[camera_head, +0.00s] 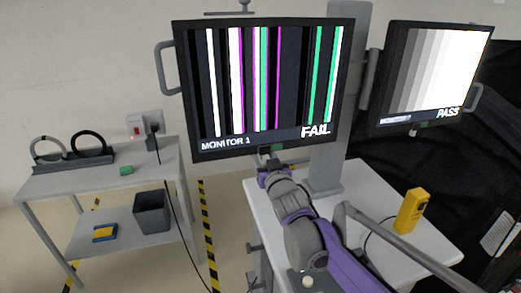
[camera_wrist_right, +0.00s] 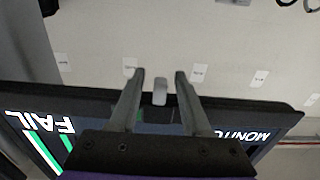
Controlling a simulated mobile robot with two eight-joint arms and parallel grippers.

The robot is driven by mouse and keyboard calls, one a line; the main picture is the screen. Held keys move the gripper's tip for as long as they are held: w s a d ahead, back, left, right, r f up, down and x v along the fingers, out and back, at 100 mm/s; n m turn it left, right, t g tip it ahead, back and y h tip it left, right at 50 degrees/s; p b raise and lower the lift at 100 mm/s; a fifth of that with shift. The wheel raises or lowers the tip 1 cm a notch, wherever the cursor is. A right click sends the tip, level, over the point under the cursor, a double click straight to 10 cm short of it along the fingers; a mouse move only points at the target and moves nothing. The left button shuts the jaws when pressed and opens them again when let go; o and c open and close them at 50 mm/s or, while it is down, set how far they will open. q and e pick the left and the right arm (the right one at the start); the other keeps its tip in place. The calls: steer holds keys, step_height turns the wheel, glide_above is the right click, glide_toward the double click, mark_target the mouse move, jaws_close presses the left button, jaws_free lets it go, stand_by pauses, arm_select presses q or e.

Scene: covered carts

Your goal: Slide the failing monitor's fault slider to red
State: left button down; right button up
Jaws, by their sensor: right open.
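The failing monitor (camera_head: 262,88), labelled MONITOR 1 and FAIL, shows coloured vertical stripes at the centre of the head view. It shows upside down in the right wrist view (camera_wrist_right: 255,118). My right gripper (camera_head: 268,163) is just below its lower edge, in front of a small dark fitting with some green. In the right wrist view my right gripper (camera_wrist_right: 160,74) is open, with a finger on either side of a small light grey knob (camera_wrist_right: 160,92) at the monitor's lower edge. Gaps show beside the knob. The slider's track and any red end are not clearly visible. My left gripper is out of view.
A second monitor (camera_head: 434,72), marked PASS, hangs at the right. A white cart top (camera_head: 361,177) below carries a yellow handheld device (camera_head: 411,211). A grey shelf cart (camera_head: 60,179) with a dark bin (camera_head: 152,213) stands at the left. A black cable hangs between the carts.

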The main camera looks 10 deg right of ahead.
steer(key=shift+w, duration=1.05)
jaws_close()
stand_by(0.7)
